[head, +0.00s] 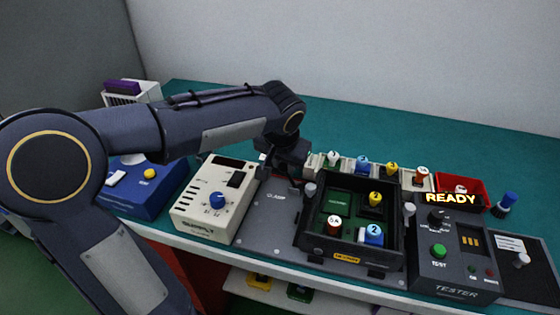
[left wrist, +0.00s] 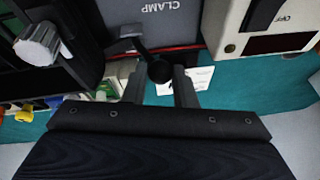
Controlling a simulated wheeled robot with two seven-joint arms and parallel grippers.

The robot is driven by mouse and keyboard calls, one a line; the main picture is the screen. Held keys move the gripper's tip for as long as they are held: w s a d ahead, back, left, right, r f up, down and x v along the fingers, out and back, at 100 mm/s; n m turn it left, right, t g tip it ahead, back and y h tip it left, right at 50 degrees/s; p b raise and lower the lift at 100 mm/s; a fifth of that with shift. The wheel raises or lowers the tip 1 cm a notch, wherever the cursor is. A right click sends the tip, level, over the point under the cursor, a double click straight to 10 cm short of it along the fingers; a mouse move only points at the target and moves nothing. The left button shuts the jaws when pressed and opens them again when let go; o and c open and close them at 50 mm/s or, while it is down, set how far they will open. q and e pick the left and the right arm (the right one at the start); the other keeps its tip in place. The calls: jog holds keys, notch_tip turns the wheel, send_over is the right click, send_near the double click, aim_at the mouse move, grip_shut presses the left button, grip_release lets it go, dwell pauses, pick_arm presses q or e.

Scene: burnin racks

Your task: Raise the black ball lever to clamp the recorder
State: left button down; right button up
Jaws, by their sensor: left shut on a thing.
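The black ball lever (left wrist: 160,70) shows in the left wrist view, with its arm running up toward the grey plate marked CLAMP (left wrist: 165,8). The ball sits between the two fingers of my left gripper (left wrist: 160,88), which is shut on it. In the head view my left gripper (head: 292,178) reaches down behind the clamp plate (head: 268,215), and the ball is hidden there. The recorder, an open black box (head: 345,258) holding several coloured parts, stands right of the plate. My right gripper is not in view.
A white supply unit (head: 190,215) with a blue knob stands left of the plate, and a dark tester (head: 455,270) stands at the right under a READY sign. A row of coloured parts and a red bin (head: 478,186) lie behind the recorder. The back of the teal table (head: 400,130) is clear.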

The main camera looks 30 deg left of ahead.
aim_at(300, 188)
pick_arm(q)
jog(key=y, duration=0.1)
jog(key=d+y, duration=0.2)
jog(key=shift+w+d+r+m, duration=0.2)
jog(key=shift+w+r+m, duration=0.1)
jog(key=shift+m, duration=0.1)
jog(key=shift+w+d+g+y, duration=0.2)
jog(key=shift+d+g+y, duration=0.2)
jog(key=shift+d+y, duration=0.5)
jog(key=shift+a, duration=0.1)
jog(key=c, duration=1.2)
grip_release()
jog(key=shift+f, duration=0.1)
jog(key=v, duration=0.8)
jog(key=shift+f+p, duration=0.1)
jog(key=shift+p, duration=0.2)
